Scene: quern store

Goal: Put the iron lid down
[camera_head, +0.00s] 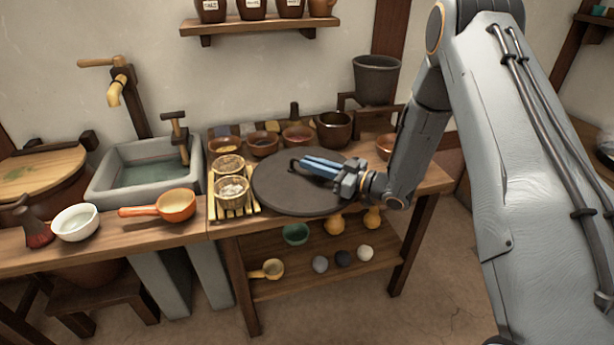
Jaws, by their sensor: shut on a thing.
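The iron lid (290,196) is a wide, flat, dark grey disc over the middle of the wooden table on the right. It looks level. A small dark loop handle shows near its far side. My gripper (306,163) reaches in from the right with its blue fingers low over the disc, shut on the handle. The fingers hide part of the handle. I cannot tell whether the disc's underside touches the tabletop or hangs just above it, or what lies under it.
Baskets on a slatted rack (249,208) stand close at the lid's left. Several bowls (263,144) line the back, with a dark pot (334,129) and a grey bucket (376,80). An orange ladle (175,206) lies on the left counter. A lower shelf holds gourds and balls.

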